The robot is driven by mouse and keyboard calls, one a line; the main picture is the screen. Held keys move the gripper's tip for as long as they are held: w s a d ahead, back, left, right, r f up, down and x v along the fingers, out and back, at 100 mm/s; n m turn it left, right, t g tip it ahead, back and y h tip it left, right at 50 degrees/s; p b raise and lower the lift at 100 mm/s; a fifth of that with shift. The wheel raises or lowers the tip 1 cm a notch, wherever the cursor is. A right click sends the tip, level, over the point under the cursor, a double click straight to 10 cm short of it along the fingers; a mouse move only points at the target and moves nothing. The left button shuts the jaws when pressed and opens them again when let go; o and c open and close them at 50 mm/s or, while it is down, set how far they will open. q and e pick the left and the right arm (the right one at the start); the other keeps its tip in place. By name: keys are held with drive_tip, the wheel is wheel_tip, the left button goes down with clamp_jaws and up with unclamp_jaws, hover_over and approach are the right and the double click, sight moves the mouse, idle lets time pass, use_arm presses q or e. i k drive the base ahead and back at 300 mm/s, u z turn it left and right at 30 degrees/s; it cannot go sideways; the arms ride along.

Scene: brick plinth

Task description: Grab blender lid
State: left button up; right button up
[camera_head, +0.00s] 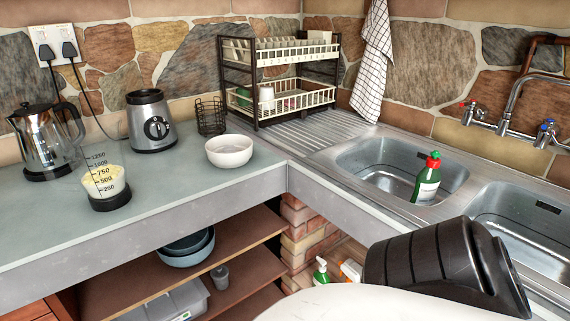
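I cannot make out a separate blender lid in this view. The blender jar (105,185) is clear, with measuring marks and a black base, and stands upright on the grey counter at the left. It holds a pale yellowish-white content. The blender's motor base (150,122) is silver and black with a round dial, and stands behind the jar to the right with no jar on it. Neither gripper shows. A black ribbed part and a white part of my own arm fill the lower right and hide what lies behind them.
A kettle (47,143) stands left of the motor base. A white bowl (229,151) and a black wire basket (211,117) stand right of it. The two-tier dish rack (284,78) is in the corner. A green bottle (427,180) stands in the sink (365,158). The front counter is clear.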

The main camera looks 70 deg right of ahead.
sight(230, 151)
drive_tip(key=k, duration=1.3)
drive_tip(key=z, duration=1)
drive_tip(key=i, duration=0.7)
drive_tip(key=z, duration=0.05)
